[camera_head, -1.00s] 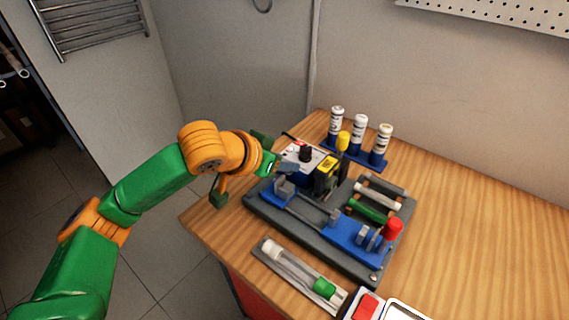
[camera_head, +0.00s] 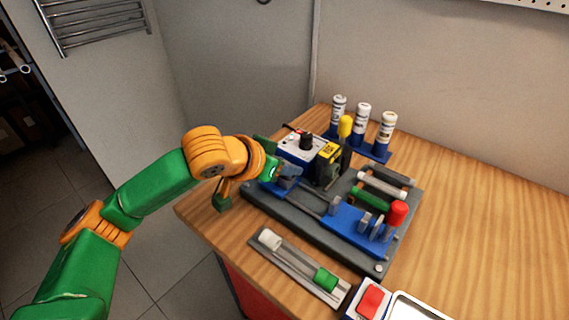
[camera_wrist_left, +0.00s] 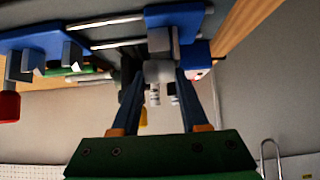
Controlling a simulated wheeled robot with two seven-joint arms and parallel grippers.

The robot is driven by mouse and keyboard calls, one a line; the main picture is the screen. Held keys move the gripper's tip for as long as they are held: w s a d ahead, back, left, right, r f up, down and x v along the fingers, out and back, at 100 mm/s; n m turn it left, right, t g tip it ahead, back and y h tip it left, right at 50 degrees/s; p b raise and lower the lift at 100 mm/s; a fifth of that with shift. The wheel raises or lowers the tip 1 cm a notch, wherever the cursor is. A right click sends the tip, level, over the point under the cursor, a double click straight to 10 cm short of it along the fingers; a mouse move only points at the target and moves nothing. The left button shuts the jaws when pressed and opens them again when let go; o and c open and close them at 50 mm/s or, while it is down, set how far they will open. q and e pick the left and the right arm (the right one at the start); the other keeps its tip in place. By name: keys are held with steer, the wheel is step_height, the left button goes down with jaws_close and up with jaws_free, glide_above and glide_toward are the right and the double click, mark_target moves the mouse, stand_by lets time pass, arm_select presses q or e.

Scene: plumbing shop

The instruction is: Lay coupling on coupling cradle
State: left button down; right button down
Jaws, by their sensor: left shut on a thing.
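My left gripper (camera_head: 285,172) is at the left end of the dark jig, over its left blue block (camera_head: 275,190). In the left wrist view its fingers close on a small light-grey piece (camera_wrist_left: 158,71), close to a grey block (camera_wrist_left: 160,40) on the blue part. I take the piece for the coupling, but the fingers partly hide it. Whether it touches the jig cannot be told. The front grey tray (camera_head: 290,262) holds a white cylinder (camera_head: 269,239) and a green one (camera_head: 326,279). I cannot tell which holder is the coupling cradle. My right gripper is not in view.
A white-topped blue box (camera_head: 298,149) and a yellow-labelled block (camera_head: 328,158) stand just behind the gripper. White bottles (camera_head: 361,121) stand in a blue rack. A red knob (camera_head: 398,211) rises at the jig's right. The wooden bench (camera_head: 480,220) is clear to the right.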

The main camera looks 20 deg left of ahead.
arm_select(q)
steer(key=shift+s+f+p, duration=0.15)
steer(key=shift+f+p, duration=0.2)
steer(key=shift+f, duration=0.1)
steer(key=shift+c, duration=1.7)
jaws_free()
steer(key=shift+s, duration=0.1)
